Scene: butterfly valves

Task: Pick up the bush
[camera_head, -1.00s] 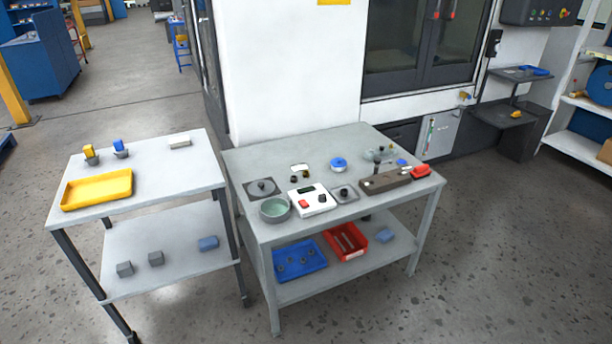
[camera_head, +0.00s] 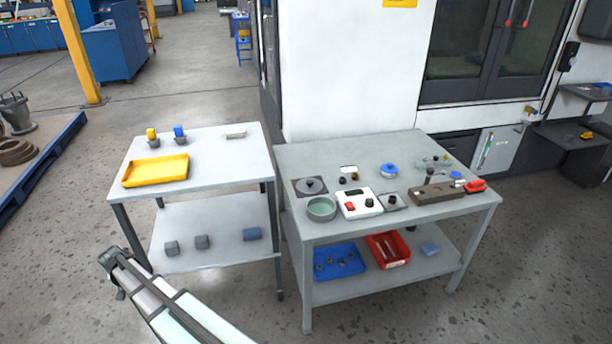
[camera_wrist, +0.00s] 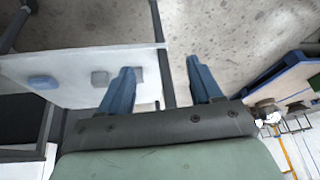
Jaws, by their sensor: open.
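I cannot tell for sure which part is the bush. Two small dark, brassy round pieces (camera_head: 348,178) stand on the right grey table, behind the white control box. Several small grey ring-like parts (camera_head: 338,263) lie in the blue tray on that table's lower shelf. My gripper (camera_wrist: 160,70) shows in the wrist view with its two blue fingers apart and nothing between them. My arm enters the head view at the lower left, in front of the left table and well away from the right table.
The right grey table (camera_head: 300,150) also bears a green-grey bowl (camera_head: 321,209), a white control box (camera_head: 360,204) and a brown block (camera_head: 436,193). The left table (camera_head: 220,160) holds a yellow tray (camera_head: 156,171). A blue pallet (camera_head: 62,145) lies far left.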

